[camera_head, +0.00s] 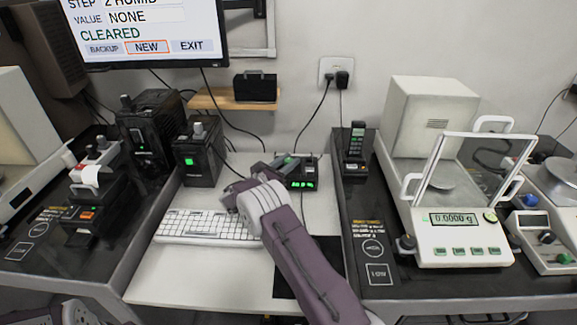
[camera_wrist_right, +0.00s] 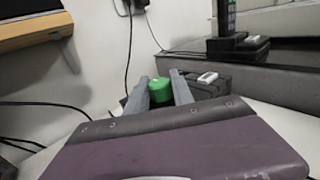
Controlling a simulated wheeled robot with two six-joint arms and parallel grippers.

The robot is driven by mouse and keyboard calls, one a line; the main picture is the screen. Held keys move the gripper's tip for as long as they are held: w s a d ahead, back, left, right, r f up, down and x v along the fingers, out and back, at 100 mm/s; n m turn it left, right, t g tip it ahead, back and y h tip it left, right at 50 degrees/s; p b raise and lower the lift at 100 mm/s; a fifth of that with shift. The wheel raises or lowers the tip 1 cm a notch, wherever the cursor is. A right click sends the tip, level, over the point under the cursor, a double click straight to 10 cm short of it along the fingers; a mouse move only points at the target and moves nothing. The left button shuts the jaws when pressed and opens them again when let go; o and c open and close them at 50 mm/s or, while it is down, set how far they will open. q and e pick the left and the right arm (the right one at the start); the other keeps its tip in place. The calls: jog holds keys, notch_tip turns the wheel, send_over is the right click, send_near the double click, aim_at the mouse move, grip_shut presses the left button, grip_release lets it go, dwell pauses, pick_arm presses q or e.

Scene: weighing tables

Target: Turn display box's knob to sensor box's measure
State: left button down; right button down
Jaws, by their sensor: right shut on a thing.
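A small black box with lit green digits (camera_head: 302,184) sits on the white middle table, behind the keyboard; it looks like the display box. Its digits are too small to read surely. My right gripper (camera_head: 284,163) reaches over this box from the front. In the right wrist view a green knob (camera_wrist_right: 172,92) stands between its two grey fingers (camera_wrist_right: 160,92), which are shut on it. The dark box top (camera_wrist_right: 215,88) with a white button shows behind the fingers. I cannot tell surely which box is the sensor box. My left gripper is out of view.
A monitor (camera_head: 150,30) reads HUMID, VALUE NONE, CLEARED. A keyboard (camera_head: 205,228) lies left of my right arm. Black boxes (camera_head: 200,158) stand at left, and a wooden shelf (camera_head: 215,101) holds another. A balance (camera_head: 465,240) reading 0.0000 g stands at right, beside a handheld device (camera_head: 356,145).

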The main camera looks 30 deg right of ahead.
dwell(0.3)
jog(key=c, duration=1.1)
grip_release()
jog(key=shift+a, duration=0.1)
jog(key=p+v, duration=0.1)
jog(key=v, duration=0.8)
